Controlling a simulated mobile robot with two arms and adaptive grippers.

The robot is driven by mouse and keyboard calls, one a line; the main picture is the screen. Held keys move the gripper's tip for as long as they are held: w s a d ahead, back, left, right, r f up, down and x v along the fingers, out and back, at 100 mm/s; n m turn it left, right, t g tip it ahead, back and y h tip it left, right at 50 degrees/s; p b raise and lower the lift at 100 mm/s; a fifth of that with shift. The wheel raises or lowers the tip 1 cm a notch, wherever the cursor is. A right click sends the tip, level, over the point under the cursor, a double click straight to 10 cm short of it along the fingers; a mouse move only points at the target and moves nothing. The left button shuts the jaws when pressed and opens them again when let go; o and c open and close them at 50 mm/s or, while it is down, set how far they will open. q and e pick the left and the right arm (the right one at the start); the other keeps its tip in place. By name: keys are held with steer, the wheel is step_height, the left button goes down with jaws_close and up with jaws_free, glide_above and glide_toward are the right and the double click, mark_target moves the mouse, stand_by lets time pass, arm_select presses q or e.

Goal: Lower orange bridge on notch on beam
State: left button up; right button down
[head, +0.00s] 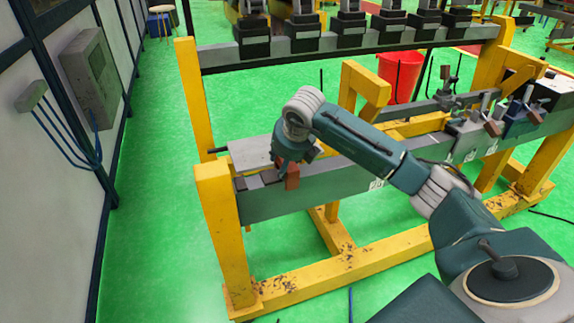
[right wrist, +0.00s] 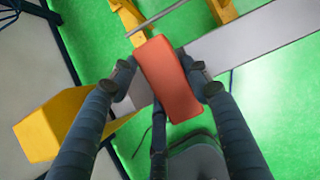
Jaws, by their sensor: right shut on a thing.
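The orange bridge (head: 292,179) is at the left part of the grey beam (head: 345,189) in the head view, just below my right gripper (head: 290,165). In the right wrist view the orange bridge (right wrist: 166,78) sits between the two fingers of my right gripper (right wrist: 161,80), which is shut on it. The beam (right wrist: 245,42) runs behind the bridge there. Darker patches (head: 254,182) show on the beam's top left of the bridge; I cannot tell which is the notch. I cannot tell whether the bridge touches the beam. My left gripper is not in view.
A yellow post (head: 222,230) stands at the beam's left end; it also shows in the right wrist view (right wrist: 48,128). A yellow bracket (head: 366,86) and clamps (head: 470,128) stand farther right. A red bucket (head: 401,72) is behind. Green floor is open at left.

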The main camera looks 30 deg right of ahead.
mark_target(283, 179)
steer(key=shift+g, duration=0.5)
steer(key=f, duration=0.1)
steer(key=s+f, duration=0.1)
steer(key=f, duration=0.2)
steer(key=shift+s+f, duration=0.25)
steer(key=shift+f, duration=0.1)
steer(key=shift+w+a+r, duration=0.1)
steer(key=shift+a, duration=0.1)
steer(key=c, duration=1)
jaws_free()
steer(key=shift+c, duration=0.2)
steer(key=o, duration=0.6)
steer(key=shift+w+d+f, duration=0.2)
steer(key=shift+w+f, duration=0.35)
steer(key=shift+w, duration=0.05)
steer(key=shift+w+d+f, duration=0.15)
steer(key=shift+w+f, duration=0.35)
steer(key=shift+w, duration=0.05)
steer(key=shift+c, duration=0.2)
steer(key=shift+r, duration=0.5)
steer(key=shift+d+f, duration=0.1)
steer(key=shift+d, duration=0.1)
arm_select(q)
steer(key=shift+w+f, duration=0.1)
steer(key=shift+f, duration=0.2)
arm_select(e)
steer(key=o, duration=0.3)
steer(key=shift+s, duration=0.15)
